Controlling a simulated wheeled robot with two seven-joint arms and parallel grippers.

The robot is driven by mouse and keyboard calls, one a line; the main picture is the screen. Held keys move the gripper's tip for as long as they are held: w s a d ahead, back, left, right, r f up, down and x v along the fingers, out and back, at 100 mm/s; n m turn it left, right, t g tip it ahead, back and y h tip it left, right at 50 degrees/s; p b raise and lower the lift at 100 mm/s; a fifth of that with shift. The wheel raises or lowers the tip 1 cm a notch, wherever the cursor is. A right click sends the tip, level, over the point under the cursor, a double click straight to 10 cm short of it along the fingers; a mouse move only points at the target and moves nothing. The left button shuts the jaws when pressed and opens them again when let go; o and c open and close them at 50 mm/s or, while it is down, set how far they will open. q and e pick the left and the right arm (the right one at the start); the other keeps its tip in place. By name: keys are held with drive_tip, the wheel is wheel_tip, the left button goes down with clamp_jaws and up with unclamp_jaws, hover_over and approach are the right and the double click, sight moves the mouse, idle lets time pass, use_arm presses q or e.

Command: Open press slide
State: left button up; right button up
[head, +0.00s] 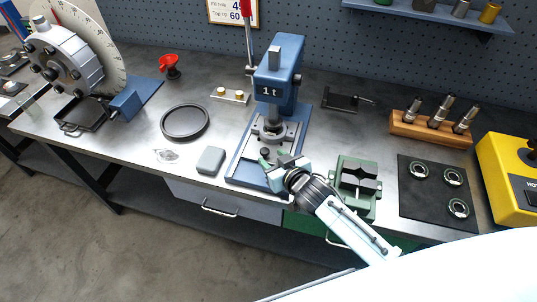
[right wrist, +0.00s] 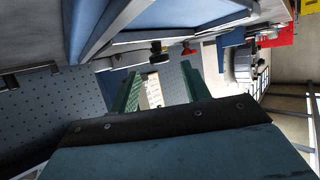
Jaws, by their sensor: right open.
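The blue arbor press (head: 281,85), marked "1 t", stands upright near the middle of the bench. A red-gripped lever (head: 247,35) rises at its left. Its blue base plate (head: 243,170) carries a grey slide (head: 272,133) under the ram, with a small dark knob (head: 264,152) at its front. My right gripper (head: 271,167) is over the front of the base, close to the knob; I cannot tell whether they touch. In the right wrist view the two green fingers are apart with nothing visible between them (right wrist: 160,86). My left gripper is not in view.
A green vise (head: 357,185) stands just right of my right gripper. A grey block (head: 211,160) and a dark ring (head: 185,122) lie left of the press. A black mat (head: 420,210) with metal rings and a wooden tool holder (head: 432,133) are at the right.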

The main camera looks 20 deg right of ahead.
sight(266, 153)
drive_tip(key=shift+x, duration=1.7)
drive_tip(key=shift+c, duration=0.4)
clamp_jaws()
